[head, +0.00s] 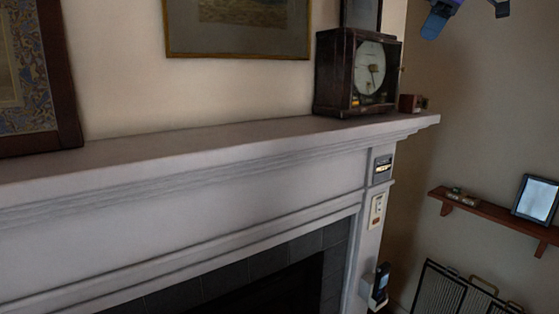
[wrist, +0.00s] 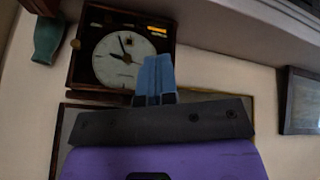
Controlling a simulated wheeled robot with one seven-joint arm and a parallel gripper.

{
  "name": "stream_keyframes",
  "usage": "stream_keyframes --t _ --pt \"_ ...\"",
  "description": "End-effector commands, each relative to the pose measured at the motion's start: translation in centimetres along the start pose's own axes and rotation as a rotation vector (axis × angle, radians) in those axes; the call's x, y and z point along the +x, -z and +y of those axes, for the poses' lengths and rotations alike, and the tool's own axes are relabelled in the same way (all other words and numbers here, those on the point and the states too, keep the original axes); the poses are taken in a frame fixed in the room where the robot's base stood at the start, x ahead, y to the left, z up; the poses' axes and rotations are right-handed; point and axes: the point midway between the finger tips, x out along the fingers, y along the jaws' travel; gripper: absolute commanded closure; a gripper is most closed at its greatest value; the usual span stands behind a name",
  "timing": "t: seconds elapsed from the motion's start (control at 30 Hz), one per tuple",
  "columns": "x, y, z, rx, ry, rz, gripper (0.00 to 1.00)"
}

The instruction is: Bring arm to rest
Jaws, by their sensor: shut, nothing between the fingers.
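My gripper (wrist: 155,64) shows in the wrist view, with its blue fingers together and nothing between them. Its dark bracket and purple body fill the lower middle of that view. The fingers overlap the lower right part of a dark wooden clock (wrist: 124,60) in the picture; I cannot tell how far apart they are. In the head view, only blue and purple parts of my arm show at the top right edge, up in the air, clear of the mantel.
A pale mantelpiece (head: 200,142) runs across the head view. The clock (head: 331,72) and a small red-brown box (head: 409,104) stand at its right end. Framed pictures (head: 240,52) are behind. A wall shelf (head: 480,213) with a bright-screened frame (head: 537,199) is at right.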

Motion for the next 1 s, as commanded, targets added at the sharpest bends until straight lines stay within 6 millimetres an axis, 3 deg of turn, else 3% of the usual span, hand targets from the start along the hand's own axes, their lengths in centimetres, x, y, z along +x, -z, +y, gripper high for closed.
stream_keyframes --t 0.03,0.37,0.57,0.8,1.0 --pt "0.0 -0.3 -2.1 0.046 -0.013 -0.018 1.0" --pt "2.2 -5.5 -13.5 0.386 -0.118 -0.094 1.0" --pt "4.6 -10.5 -20.4 0.578 -0.188 -0.109 1.0" --pt "8.7 -17.8 -28.4 0.792 -0.262 -0.097 1.0" --pt "12.0 -22.6 -33.1 0.917 -0.298 -0.076 1.0"
